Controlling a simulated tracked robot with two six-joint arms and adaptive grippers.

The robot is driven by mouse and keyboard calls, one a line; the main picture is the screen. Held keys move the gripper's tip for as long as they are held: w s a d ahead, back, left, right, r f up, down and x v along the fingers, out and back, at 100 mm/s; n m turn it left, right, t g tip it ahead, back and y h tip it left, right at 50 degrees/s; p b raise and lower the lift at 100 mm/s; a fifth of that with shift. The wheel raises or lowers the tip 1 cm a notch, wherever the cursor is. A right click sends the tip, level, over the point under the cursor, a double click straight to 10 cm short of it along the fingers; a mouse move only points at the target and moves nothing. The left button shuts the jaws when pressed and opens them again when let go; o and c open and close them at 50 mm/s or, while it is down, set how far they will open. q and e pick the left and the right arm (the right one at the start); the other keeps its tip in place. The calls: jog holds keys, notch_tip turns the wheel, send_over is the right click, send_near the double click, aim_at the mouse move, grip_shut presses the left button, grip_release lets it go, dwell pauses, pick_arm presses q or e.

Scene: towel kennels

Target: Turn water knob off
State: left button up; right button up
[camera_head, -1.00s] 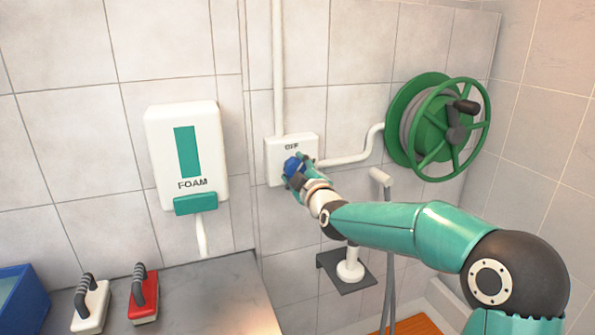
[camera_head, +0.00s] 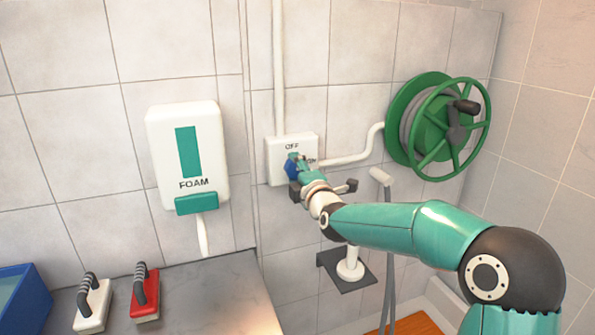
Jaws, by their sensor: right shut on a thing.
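The blue water knob (camera_head: 290,168) sits on a white wall box (camera_head: 275,150) marked OFF at its top. More lettering shows at the box's right side, partly covered by my gripper. My right gripper (camera_head: 296,170) is at the box and shut on the knob, with its fingers around it. Much of the knob is hidden by the fingers, so I cannot tell exactly where it points. My left gripper is not in view.
A white foam dispenser (camera_head: 212,140) hangs left of the box. A green hose reel (camera_head: 430,130) and a shower handle (camera_head: 380,178) are on the right. A white brush (camera_head: 92,308) and a red brush (camera_head: 146,305) lie on the grey counter (camera_head: 220,295) beside a blue bin (camera_head: 28,305).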

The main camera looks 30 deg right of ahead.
jog(key=shift+a+f, duration=0.2)
jog(key=shift+f, duration=0.15)
jog(key=o, duration=1.1)
jog(key=shift+r, duration=0.15)
jog(key=shift+s+r, duration=0.1)
jog(key=shift+s, duration=0.3)
jog(key=v, duration=1.1)
